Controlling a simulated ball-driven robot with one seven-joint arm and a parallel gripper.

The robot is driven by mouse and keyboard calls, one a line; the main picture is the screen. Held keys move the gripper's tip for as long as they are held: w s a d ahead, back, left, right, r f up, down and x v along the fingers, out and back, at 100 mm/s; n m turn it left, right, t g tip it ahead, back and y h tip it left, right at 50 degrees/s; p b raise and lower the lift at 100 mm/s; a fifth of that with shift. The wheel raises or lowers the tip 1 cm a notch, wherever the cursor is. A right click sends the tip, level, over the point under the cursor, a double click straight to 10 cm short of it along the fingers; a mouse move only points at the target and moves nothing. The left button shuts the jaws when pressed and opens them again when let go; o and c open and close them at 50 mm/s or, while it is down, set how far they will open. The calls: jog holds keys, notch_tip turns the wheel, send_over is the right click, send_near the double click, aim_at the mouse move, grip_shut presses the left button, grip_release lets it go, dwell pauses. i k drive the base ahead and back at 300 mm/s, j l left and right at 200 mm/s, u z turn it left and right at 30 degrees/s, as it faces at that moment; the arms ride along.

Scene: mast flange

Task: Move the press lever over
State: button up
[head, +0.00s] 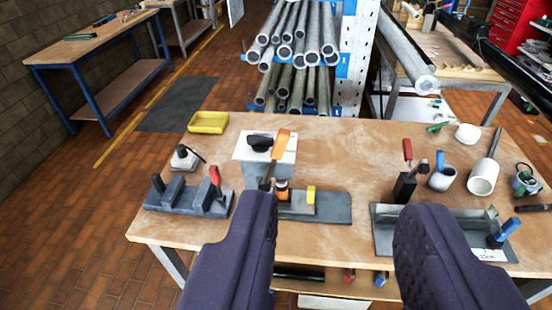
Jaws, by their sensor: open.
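A small press-like device (266,172) stands left of centre on the wooden bench, on a grey base plate (330,208). A yellow block (311,194) sits on the same plate. My gripper (342,208) is open and empty, its two dark padded fingers wide apart in the foreground. The left finger overlaps the device's lower left part and hides some of its base. Which handle is the press lever is not labelled.
A grey fixture with a red lever (215,181) stands at left, near a yellow tray (208,122). At right are a grey fixture with a blue handle (505,230), a black block with a red-handled tool, and white cups. The bench middle (350,155) is clear.

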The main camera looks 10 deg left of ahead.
aim_at(283, 137)
jog(key=i+l, duration=0.15)
jog(key=i, duration=0.3)
jog(key=i+l, duration=0.1)
jog(key=i, duration=0.35)
jog(key=i+l, duration=0.15)
jog(key=i, duration=0.3)
jog(key=u, duration=0.05)
